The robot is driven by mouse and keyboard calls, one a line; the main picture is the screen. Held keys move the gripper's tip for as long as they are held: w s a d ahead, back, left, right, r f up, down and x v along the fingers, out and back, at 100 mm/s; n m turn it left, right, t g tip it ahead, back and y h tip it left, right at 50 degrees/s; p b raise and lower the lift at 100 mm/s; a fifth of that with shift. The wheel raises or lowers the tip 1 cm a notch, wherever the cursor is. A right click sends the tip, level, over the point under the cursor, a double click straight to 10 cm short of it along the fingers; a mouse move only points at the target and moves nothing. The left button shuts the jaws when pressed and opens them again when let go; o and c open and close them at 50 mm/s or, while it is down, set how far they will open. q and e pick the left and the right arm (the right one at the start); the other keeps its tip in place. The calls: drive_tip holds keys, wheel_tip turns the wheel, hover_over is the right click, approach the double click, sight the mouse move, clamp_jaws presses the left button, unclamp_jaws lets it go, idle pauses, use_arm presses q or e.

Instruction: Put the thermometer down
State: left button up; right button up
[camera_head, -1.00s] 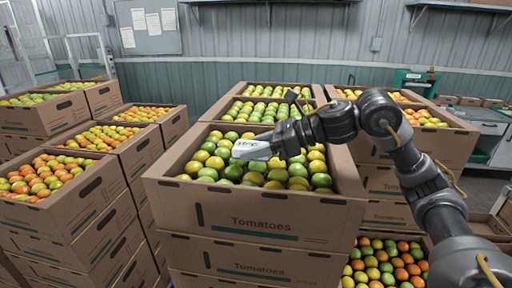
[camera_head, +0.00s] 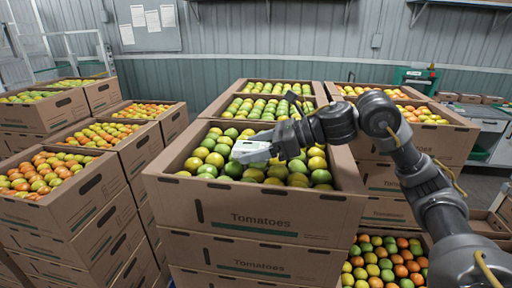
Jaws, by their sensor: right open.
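The thermometer (camera_head: 252,149) is a small pale, boxy device with a greyish display face. It lies on the green and yellow tomatoes in the top middle cardboard box (camera_head: 258,217), marked "Tomatoes". My right gripper (camera_head: 277,143) is at the thermometer's right end, low over the tomatoes, with its arm coming in from the right. Its jaws are open; the fingers are small and partly hidden against the device and the fruit. I cannot tell whether a finger touches the thermometer. My left gripper does not show.
Stacked boxes of ripening tomatoes (camera_head: 43,174) stand at the left. More boxes stand behind the middle one and at the right (camera_head: 421,142). A lower open box of mixed tomatoes (camera_head: 386,262) is at the bottom right. The box walls rise around the gripper.

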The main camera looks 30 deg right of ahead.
drive_tip(key=b+v, duration=0.4)
drive_tip(key=v, duration=0.7)
drive_tip(key=shift+s+d+r, duration=0.3)
drive_tip(key=shift+s+d, duration=0.05)
drive_tip(key=shift+d, duration=0.1)
